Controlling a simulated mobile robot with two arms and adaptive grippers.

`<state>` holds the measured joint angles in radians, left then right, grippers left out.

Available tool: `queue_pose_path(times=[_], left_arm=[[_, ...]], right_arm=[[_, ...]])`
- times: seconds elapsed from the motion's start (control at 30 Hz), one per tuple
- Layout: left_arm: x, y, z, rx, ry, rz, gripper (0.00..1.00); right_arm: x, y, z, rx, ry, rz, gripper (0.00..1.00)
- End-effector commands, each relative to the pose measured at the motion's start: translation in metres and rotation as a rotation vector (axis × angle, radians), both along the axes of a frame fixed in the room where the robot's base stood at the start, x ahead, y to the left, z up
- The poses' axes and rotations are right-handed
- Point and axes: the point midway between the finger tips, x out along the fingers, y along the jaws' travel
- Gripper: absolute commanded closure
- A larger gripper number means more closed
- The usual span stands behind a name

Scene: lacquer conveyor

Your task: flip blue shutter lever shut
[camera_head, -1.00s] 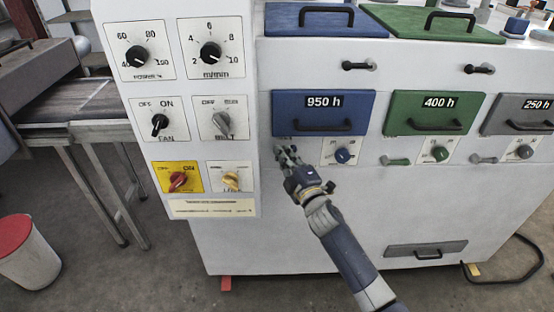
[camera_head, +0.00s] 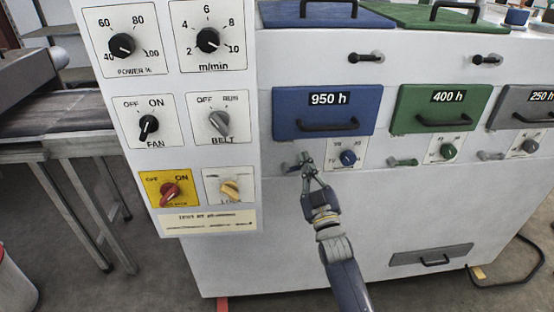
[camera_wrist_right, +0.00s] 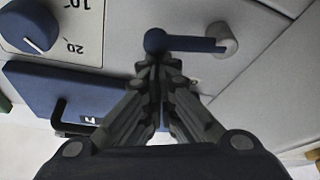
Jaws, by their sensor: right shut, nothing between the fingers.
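The blue shutter lever (camera_wrist_right: 190,43) shows in the right wrist view as a blue bar with a round knob end, on a light grey pivot. In the head view it sits below the blue 950 h panel (camera_head: 322,113), largely hidden by my fingers. My right gripper (camera_head: 309,170) is shut and empty in front of the white machine, left of the blue dial (camera_head: 348,158). In the wrist view its fingertips (camera_wrist_right: 157,64) are right beside the lever's knob end; I cannot tell whether they touch. My left gripper is not in view.
A green lever (camera_head: 403,162) and a grey lever (camera_head: 490,156) are further right. The control panel (camera_head: 185,227) with knobs stands close on the left. The machine front below the levers is clear down to a grey drawer (camera_head: 430,259).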

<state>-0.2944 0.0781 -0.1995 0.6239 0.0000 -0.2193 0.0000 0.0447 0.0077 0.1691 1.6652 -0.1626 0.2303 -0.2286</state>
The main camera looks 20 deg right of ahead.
Motion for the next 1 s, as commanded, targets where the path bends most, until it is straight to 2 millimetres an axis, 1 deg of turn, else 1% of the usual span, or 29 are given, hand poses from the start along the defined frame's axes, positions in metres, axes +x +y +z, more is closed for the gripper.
queue_pose_path(times=[0.03, 0.2, 0.43, 1.0], left_arm=[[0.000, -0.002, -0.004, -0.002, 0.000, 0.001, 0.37], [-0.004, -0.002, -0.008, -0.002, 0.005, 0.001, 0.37], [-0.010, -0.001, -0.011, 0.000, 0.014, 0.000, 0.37], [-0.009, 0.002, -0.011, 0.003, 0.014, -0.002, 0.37]], right_arm=[[-0.001, -0.001, -0.005, 0.037, -0.008, -0.001, 1.00], [-0.003, -0.005, -0.010, 0.140, -0.038, -0.001, 1.00], [-0.003, -0.008, -0.015, 0.131, -0.035, 0.000, 1.00], [-0.003, -0.009, -0.016, 0.129, -0.035, 0.000, 1.00]])
